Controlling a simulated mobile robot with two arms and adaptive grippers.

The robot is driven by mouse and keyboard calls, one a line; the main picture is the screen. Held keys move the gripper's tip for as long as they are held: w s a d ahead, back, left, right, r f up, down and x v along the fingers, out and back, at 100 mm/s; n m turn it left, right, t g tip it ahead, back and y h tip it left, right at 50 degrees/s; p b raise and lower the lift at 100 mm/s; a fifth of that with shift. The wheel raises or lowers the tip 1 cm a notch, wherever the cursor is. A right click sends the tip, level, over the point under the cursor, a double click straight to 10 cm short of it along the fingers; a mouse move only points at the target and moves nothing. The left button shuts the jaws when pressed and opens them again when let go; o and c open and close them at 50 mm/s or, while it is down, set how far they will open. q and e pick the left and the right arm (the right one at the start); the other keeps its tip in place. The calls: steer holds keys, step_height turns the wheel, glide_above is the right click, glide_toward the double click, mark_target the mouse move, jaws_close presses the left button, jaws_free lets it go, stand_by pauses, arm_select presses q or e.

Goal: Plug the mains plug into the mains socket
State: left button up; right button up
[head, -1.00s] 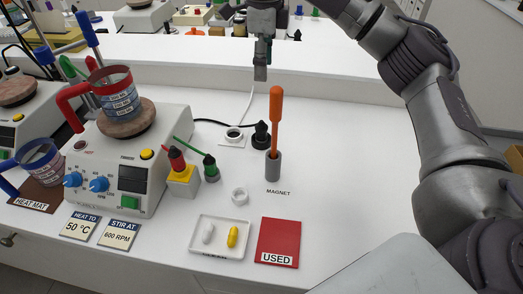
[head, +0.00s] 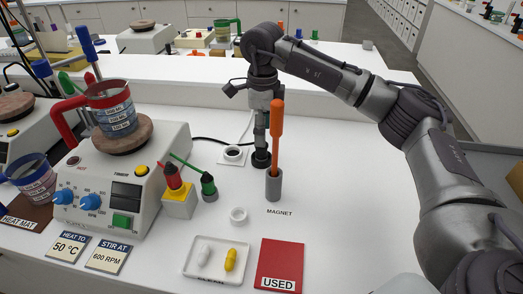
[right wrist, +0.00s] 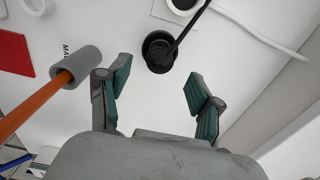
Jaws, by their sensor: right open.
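The black mains plug (head: 261,159) stands on the white bench with its black cable running left towards the hotplate. In the right wrist view the plug (right wrist: 158,57) lies ahead, between the lines of the two fingers. The mains socket (head: 233,152), a round white-rimmed fitting on a square plate, is just left of the plug; its edge shows at the top of the wrist view (right wrist: 182,5). My right gripper (head: 261,139) points down above the plug; in the wrist view (right wrist: 158,72) its fingers are open and empty. My left gripper is not in view.
An orange rod (head: 277,125) stands in a grey holder (head: 274,186) close to the right gripper. The hotplate (head: 125,185) carries a beaker at left. Bench right of the holder is clear.

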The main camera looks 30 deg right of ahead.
mark_target(262, 152)
step_height(262, 152, down, 4)
steer(key=shift+f+p, duration=0.15)
steer(key=shift+p, duration=0.15)
steer(key=shift+a, duration=0.1)
jaws_close()
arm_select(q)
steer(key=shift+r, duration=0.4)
